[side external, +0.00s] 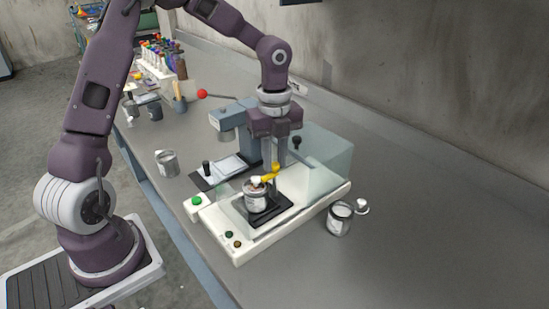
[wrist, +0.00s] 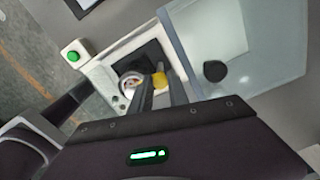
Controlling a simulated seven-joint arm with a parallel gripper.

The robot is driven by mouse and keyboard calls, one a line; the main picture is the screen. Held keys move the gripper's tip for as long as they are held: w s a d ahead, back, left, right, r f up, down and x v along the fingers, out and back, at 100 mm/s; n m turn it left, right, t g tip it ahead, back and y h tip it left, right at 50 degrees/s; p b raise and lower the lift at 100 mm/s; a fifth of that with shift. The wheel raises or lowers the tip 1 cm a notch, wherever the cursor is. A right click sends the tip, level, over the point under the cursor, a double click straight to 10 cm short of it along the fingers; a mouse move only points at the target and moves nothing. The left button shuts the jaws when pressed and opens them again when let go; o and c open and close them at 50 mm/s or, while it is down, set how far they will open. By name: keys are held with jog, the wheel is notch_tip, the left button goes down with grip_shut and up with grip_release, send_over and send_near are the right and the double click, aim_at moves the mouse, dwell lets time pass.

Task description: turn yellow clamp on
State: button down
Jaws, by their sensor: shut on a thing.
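The yellow clamp (side external: 270,173) is a small lever by the top of a metal can (side external: 256,199) that stands on a black plate on the white machine base (side external: 243,252). My gripper (side external: 275,168) points down from above and is shut on the yellow clamp. In the wrist view the clamp (wrist: 160,80) shows between the two fingers (wrist: 166,85), to the right of the can (wrist: 131,84). The fingers hide part of the clamp.
A clear cover (side external: 325,150) stands open behind the can. A green button (side external: 197,200) is at the base's left corner. An open can (side external: 339,219) stands to the right, another can (side external: 167,163) to the left. The bench's front right is clear.

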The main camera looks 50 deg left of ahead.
aim_at(275, 163)
jog(key=c, duration=1.3)
grip_release()
jog(key=shift+o, duration=0.2)
notch_tip(275, 163, up, 7)
jog(key=shift+r, duration=0.1)
jog(key=shift+s+d+r, duration=0.15)
jog(key=shift+s+r, duration=0.1)
jog(key=shift+s, duration=0.05)
jog(key=s+d+r+n+t, duration=0.2)
jog(key=s+r+n, duration=0.1)
jog(key=s+n, duration=0.7)
jog(key=s+d+r+n+t, duration=0.2)
jog(key=s+r+n+t, duration=0.1)
jog(key=s+n, duration=0.8)
jog(key=shift+s+d+r+t, duration=0.3)
jog(key=shift+s+r, duration=0.05)
jog(key=shift+s, duration=0.4)
